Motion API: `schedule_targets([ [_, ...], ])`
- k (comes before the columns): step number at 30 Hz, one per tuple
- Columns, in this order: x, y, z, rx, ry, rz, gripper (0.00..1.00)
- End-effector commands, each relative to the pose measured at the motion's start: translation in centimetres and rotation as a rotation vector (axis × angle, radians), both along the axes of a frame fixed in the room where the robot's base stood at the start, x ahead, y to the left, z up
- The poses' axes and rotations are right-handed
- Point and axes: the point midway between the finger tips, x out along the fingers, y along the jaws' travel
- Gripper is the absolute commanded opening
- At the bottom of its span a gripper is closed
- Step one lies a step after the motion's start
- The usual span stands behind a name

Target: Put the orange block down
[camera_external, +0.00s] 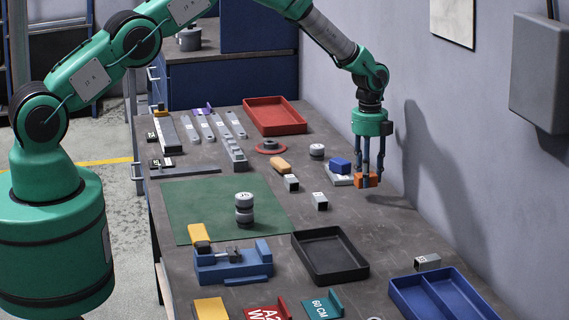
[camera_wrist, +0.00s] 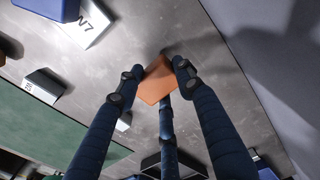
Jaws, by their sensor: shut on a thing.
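The orange block (camera_external: 366,180) is held between the fingers of my gripper (camera_external: 368,178) near the right side of the workbench. In the wrist view the orange block (camera_wrist: 157,82) sits between the dark blue fingertips of my gripper (camera_wrist: 160,84), which are shut on it. The block looks to be a little above the bench top (camera_external: 385,220), but the exact gap is hard to tell. The fingers hide part of its sides.
Just left of the block are a blue block (camera_external: 339,164) and a light grey block (camera_external: 340,180). A grey metal piece (camera_external: 320,201) lies nearer. A black tray (camera_external: 331,277) and a blue divided bin (camera_external: 447,297) stand in front. Bare bench lies between block and trays.

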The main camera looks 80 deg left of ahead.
Motion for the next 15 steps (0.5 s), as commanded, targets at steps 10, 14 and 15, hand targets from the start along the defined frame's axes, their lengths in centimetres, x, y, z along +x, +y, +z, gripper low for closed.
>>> schedule_targets([
  [10, -0.1, 0.0, -2.9, 0.000, 0.001, 0.000, 0.00],
  [14, 0.0, 0.0, -3.4, 0.000, -0.001, 0.000, 0.00],
  [15, 0.0, 0.0, -3.4, 0.000, -0.001, 0.000, 0.00],
])
